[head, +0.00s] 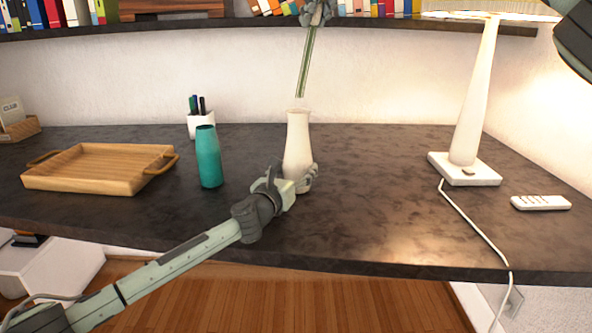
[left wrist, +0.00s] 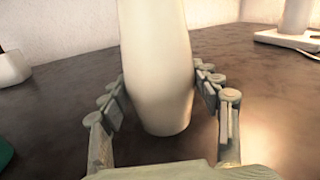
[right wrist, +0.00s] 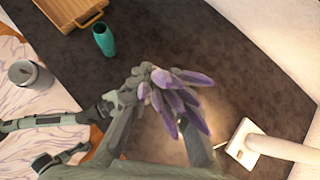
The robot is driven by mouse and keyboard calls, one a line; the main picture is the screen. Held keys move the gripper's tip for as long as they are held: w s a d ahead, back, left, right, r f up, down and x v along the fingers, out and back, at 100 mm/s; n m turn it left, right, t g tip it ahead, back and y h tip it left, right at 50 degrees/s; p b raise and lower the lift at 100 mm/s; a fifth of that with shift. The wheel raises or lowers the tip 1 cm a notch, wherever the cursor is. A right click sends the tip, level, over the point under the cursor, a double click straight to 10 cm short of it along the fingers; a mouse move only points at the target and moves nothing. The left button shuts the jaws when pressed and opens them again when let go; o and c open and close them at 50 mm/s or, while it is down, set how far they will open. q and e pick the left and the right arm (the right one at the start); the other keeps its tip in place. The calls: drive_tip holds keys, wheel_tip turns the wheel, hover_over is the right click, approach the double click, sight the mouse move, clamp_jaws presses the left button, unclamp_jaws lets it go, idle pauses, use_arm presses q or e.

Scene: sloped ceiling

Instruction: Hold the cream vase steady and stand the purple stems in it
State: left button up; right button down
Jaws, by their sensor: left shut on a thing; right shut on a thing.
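The cream vase (head: 298,140) stands upright on the dark desk. My left gripper (head: 298,183) is shut around its lower body; the left wrist view shows fingers on both sides of the vase (left wrist: 158,60). My right gripper (head: 317,14) is high above the vase, shut on the purple stems. Their green stalks (head: 306,62) hang down, slightly tilted, with the lower ends just above the vase mouth and apart from it. The purple blooms (right wrist: 182,98) show in the right wrist view, where they and the gripper hide the vase.
A teal vase (head: 208,158), a white pen cup (head: 201,126) and a wooden tray (head: 98,170) stand to the left. A white lamp (head: 470,110), its cord and a remote (head: 541,202) are at right. A bookshelf (head: 385,22) runs above the back.

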sight(310, 56)
drive_tip(key=shift+f, duration=3)
drive_tip(key=c, duration=1.3)
unclamp_jaws()
drive_tip(key=v, duration=1.2)
